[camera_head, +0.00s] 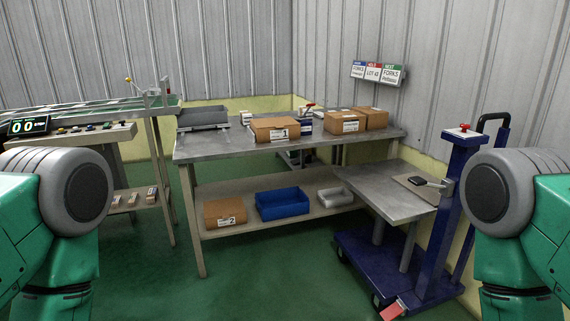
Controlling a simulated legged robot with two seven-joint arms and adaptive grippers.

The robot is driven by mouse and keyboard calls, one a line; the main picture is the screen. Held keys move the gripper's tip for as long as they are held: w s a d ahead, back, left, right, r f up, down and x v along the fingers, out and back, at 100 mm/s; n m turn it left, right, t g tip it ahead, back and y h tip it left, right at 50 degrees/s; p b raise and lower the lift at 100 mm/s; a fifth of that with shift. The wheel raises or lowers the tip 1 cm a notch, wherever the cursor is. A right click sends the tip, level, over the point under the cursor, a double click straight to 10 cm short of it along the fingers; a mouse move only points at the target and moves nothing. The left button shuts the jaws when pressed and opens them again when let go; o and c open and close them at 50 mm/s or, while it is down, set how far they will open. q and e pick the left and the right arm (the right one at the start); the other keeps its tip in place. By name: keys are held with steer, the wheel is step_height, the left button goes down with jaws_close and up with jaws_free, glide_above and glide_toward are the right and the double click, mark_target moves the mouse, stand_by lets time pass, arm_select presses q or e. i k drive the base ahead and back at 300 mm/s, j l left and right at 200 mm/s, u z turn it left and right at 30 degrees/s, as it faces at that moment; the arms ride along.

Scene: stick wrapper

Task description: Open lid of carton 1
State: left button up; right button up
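Carton 1 (272,131) is a brown cardboard box with a white label marked 1. It stands on the metal workbench top (225,150), near the middle of its length. Its top looks closed, though it is small in the picture. Parts of my two green and grey arms show at the left and right edges of the head view. Neither gripper is in view, and nothing of mine is near the carton.
Carton 2 (225,213) and a blue bin (282,204) are on the lower shelf (255,220). More cartons (343,122) and a grey tray (203,117) share the bench top. A blue lift cart (455,215) stands at right. The green floor in front is clear.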

mark_target(279, 122)
steer(key=i+j+z, duration=0.1)
steer(key=j, duration=0.25)
steer(key=i+j, duration=0.3)
steer(key=i+j+z, duration=0.15)
steer(key=j, duration=0.25)
steer(key=i+j+z, duration=0.1)
steer(key=i+j, duration=0.3)
steer(key=j, duration=0.35)
steer(key=z, duration=0.05)
